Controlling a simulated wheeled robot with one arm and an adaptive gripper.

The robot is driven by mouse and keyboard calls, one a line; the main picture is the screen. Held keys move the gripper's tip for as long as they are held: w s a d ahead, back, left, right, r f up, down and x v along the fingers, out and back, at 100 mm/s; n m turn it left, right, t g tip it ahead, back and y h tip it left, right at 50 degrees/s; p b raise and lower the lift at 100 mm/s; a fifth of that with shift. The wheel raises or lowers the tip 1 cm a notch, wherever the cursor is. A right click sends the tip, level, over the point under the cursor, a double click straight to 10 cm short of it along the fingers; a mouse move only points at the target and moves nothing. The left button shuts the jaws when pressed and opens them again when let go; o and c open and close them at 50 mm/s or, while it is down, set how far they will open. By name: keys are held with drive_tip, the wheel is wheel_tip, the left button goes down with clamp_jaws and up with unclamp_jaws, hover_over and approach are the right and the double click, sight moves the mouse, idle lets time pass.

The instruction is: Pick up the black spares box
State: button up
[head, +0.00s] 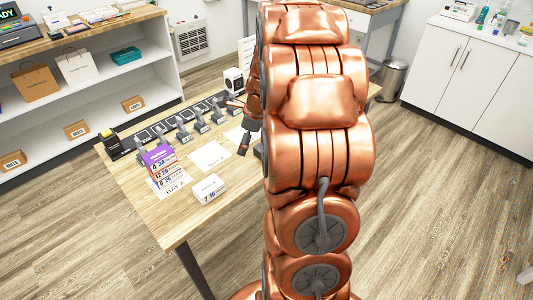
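A small black box (112,144) with a yellow patch at its top stands at the left corner of the wooden table (185,228) in the head view. Its lettering is too small to read, so I cannot tell for sure that it is the spares box. My gripper (246,142) shows as dark finger parts at the left side of my copper arm, well to the right of the black box and apart from it. The arm hides part of the gripper. I cannot see whether it is open or shut, and no held object shows.
Several small grey stands (183,132) line the table's back beside a dark strip. A purple-topped stack of boxes (160,165), a white box (208,189) and paper sheets (209,156) lie nearer. A white speaker-like box (233,80) stands behind. My arm hides the table's right part.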

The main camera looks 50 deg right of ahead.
drive_tip(key=d+f+m, duration=0.1)
drive_tip(key=d+m, duration=0.1)
drive_tip(key=d, duration=0.2)
drive_tip(key=d+f+m, duration=0.2)
drive_tip(key=d, duration=0.2)
drive_tip(key=d+f+m+t+h+b, duration=0.1)
drive_tip(key=d+f+m, duration=0.1)
drive_tip(key=d+m, duration=0.1)
drive_tip(key=shift+w+d, duration=0.15)
drive_tip(key=shift+d, duration=0.25)
drive_tip(key=shift+w+d+f, duration=0.15)
drive_tip(key=shift+w+f, duration=0.05)
drive_tip(key=shift+f, duration=0.3)
drive_tip(key=shift+s+p+x, duration=0.15)
drive_tip(key=shift+p+x, duration=0.3)
drive_tip(key=shift+x, duration=1.25)
drive_tip(key=shift+s+p+x, duration=0.1)
drive_tip(key=shift+p+x, duration=0.35)
drive_tip(key=shift+x, duration=1.25)
drive_tip(key=shift+f, duration=0.1)
drive_tip(key=c, duration=0.9)
